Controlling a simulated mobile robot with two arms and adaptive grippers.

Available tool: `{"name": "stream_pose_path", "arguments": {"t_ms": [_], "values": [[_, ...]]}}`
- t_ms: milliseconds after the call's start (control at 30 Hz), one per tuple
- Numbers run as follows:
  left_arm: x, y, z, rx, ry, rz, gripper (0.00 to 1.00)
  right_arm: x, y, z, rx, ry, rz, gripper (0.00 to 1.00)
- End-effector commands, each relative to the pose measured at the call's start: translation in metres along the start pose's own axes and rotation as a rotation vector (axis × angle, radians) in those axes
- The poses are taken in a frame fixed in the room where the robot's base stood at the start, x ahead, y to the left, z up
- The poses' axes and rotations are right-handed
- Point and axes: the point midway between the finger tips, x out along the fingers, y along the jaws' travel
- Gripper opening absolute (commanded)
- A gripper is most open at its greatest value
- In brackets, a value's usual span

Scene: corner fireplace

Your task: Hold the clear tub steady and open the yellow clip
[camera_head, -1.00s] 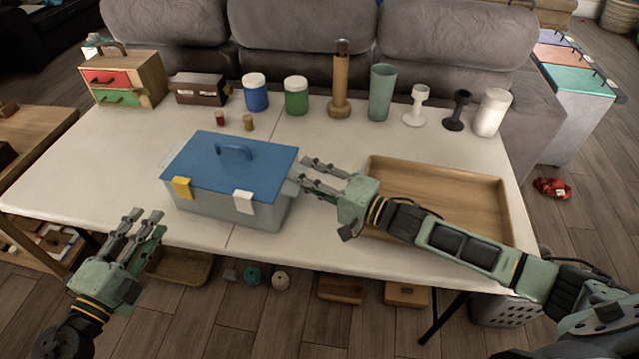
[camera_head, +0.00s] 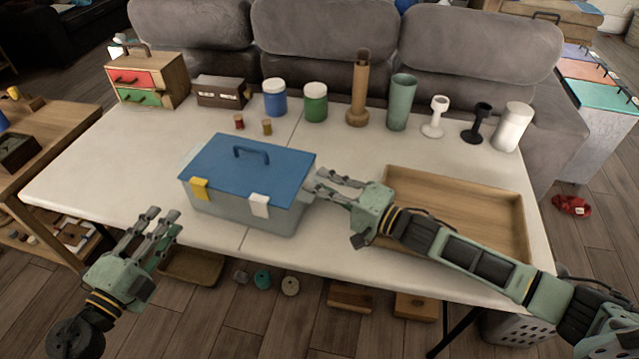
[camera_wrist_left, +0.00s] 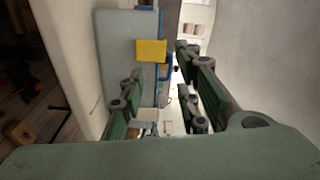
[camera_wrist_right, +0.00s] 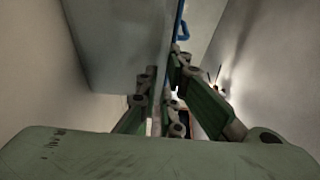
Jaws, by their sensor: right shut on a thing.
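The clear tub (camera_head: 228,208) stands on the white table with its blue lid (camera_head: 215,168) down. The yellow clip (camera_head: 199,189) is on the front left of the lid edge and lies flat against the tub's front; it also shows in the left wrist view (camera_wrist_left: 151,51). A white clip (camera_head: 259,205) is on the front right. My right gripper (camera_head: 322,181) is shut on the tub's right end, and the tub's wall runs between its fingers in the right wrist view (camera_wrist_right: 161,95). My left gripper (camera_head: 162,213) is open and empty, left of and below the yellow clip, apart from it.
A wooden tray (camera_head: 455,190) lies to the right, partly behind my right arm. Jars, cups and a wooden cylinder (camera_head: 359,90) line the back edge. Two small spools (camera_head: 239,122) stand behind the tub. The table left of the tub is clear.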

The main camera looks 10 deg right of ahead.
Motion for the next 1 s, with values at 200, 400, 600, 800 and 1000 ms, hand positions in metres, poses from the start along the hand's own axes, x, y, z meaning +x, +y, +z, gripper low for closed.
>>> {"name": "stream_pose_path", "arguments": {"t_ms": [200, 400, 600, 800, 1000], "values": [[0.001, -0.002, 0.001, -0.002, -0.003, -0.005, 0.09, 0.0, 0.0, 0.0, 0.0, 0.0, 0.001, 0.0], [0.02, -0.05, 0.025, -0.086, -0.088, -0.153, 0.0, 0.0, 0.0, 0.0, 0.0, 0.0, 0.001, 0.0], [0.044, -0.133, 0.088, -0.35, -0.301, -0.406, 0.0, 0.0, 0.0, 0.0, -0.001, 0.0, 0.001, 0.0], [0.069, -0.163, 0.139, -0.7, -0.511, -0.483, 0.0, 0.0, 0.0, 0.0, 0.0, 0.0, 0.001, 0.0], [0.108, -0.152, 0.142, -1.033, -0.666, -0.334, 0.0, 0.0, 0.0, 0.0, 0.0, 0.0, 0.001, 0.0]]}}
